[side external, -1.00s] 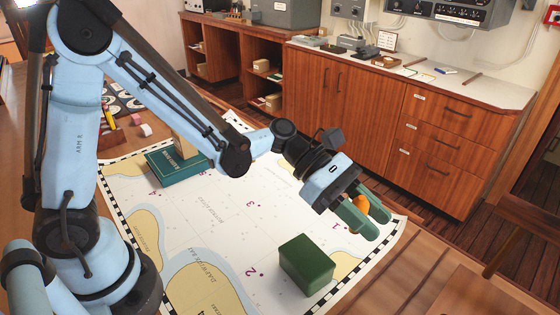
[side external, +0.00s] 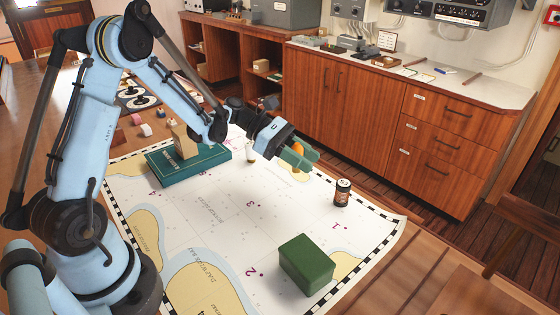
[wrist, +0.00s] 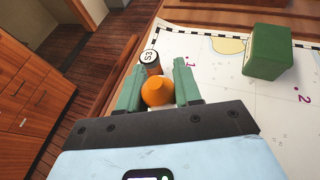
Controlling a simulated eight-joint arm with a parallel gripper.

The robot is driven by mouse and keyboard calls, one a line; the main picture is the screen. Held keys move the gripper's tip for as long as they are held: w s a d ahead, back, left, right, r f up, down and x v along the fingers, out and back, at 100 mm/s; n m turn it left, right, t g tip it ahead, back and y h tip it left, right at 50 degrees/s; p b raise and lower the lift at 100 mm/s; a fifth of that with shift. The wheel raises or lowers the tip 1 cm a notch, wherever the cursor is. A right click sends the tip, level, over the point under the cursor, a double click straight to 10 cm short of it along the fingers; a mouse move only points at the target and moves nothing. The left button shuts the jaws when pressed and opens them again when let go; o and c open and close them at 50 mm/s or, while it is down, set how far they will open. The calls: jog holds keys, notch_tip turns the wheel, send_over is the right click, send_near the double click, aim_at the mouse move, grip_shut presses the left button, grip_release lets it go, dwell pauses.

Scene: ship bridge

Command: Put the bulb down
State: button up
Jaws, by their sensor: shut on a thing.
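The bulb is an orange, rounded thing (side external: 298,149), held between the green fingers of my gripper (side external: 303,159). In the wrist view the orange bulb (wrist: 157,92) sits between the two fingers, with its rounded side showing. The rest of it is hidden by the fingers and the gripper body. My gripper is shut on it and appears to hold it above the far right part of the chart (side external: 225,215). I cannot tell its exact height.
A dark jar with a labelled lid (side external: 342,192) stands near the chart's right edge. A green box (side external: 307,264) stands at the near right. A teal book (side external: 188,165) with a tan block (side external: 184,142) on it lies at the left. The chart's middle is clear.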

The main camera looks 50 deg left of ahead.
jog(key=a+f, duration=0.1)
jog(key=w+a+f, duration=0.1)
jog(key=a, duration=0.1)
jog(key=w+a+f, duration=0.1)
jog(key=shift+w+a+f, duration=0.1)
jog(key=shift+w+a, duration=0.1)
jog(key=shift+a, duration=0.2)
jog(key=shift+f, duration=2.05)
jog(key=shift+f, duration=0.15)
jog(key=o, duration=1)
